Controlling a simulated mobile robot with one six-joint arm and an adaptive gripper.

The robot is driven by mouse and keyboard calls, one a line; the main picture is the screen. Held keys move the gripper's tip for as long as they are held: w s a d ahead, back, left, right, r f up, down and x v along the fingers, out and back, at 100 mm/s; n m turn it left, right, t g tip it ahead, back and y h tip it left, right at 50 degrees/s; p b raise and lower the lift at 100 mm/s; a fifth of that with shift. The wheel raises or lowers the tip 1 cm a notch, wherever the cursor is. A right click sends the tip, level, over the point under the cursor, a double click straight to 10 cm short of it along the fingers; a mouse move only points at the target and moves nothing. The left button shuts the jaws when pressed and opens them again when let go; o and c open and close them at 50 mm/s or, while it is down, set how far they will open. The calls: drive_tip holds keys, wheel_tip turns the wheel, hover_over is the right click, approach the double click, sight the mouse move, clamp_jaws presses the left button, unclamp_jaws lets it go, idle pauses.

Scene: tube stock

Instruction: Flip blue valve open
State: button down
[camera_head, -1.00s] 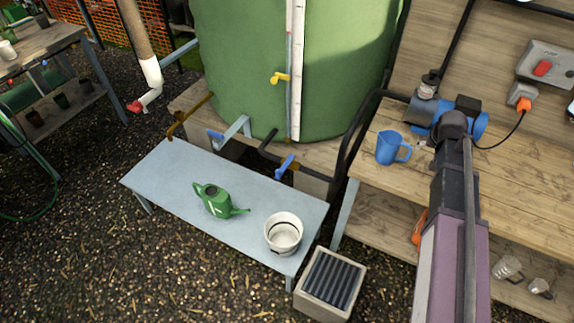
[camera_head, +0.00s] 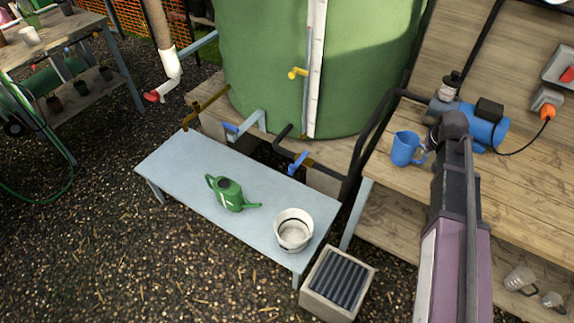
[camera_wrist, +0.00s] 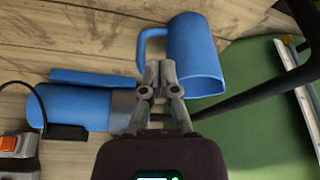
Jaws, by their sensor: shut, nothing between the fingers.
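A blue lever handle (camera_head: 298,162) is on a brass fitting at the foot of the green tank (camera_head: 270,70), behind the metal bench. A second blue handle (camera_head: 231,127) is farther left, by a grey bracket; I cannot tell for sure which one is the blue valve. My gripper (camera_wrist: 158,72) is shut and empty over the wooden workbench, with its fingertips beside the blue jug (camera_wrist: 193,50) in the wrist view; contact cannot be told. In the head view my arm hides the fingers. No blue valve handle is clear in the wrist view.
The metal bench (camera_head: 180,165) holds a green watering can (camera_head: 230,195) and a white bucket (camera_head: 294,230). A blue pump (camera_head: 487,127) sits on the workbench (camera_head: 385,178) at right. A yellow handle (camera_head: 298,73) is higher on the tank. Black pipes run beside the tank.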

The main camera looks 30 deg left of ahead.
drive_tip(key=s+a+f+n+g+b, duration=0.1)
drive_tip(key=s+a+n, duration=0.4)
drive_tip(key=a, duration=0.9)
drive_tip(key=s+a+f+n+g+y+b, duration=0.1)
drive_tip(key=s+a+n, duration=0.4)
drive_tip(key=a, duration=1)
drive_tip(key=s+a+f+n+g+y+b, duration=0.1)
drive_tip(key=s+a+f+n+b, duration=0.3)
drive_tip(key=a, duration=1)
drive_tip(key=shift+s+a+f+n+g+b, duration=0.25)
drive_tip(key=shift+s+f+n+g+b, duration=0.15)
drive_tip(key=shift+s+f+n+g, duration=0.4)
drive_tip(key=shift+s+r, duration=0.2)
drive_tip(key=shift+f, duration=0.15)
wheel_tip(320, 180, down, 9)
drive_tip(key=b, duration=0.9)
drive_tip(key=shift+d, duration=0.4)
drive_tip(key=shift+s+a, duration=0.1)
drive_tip(key=shift+s, duration=0.05)
drive_tip(key=shift+n, duration=0.3)
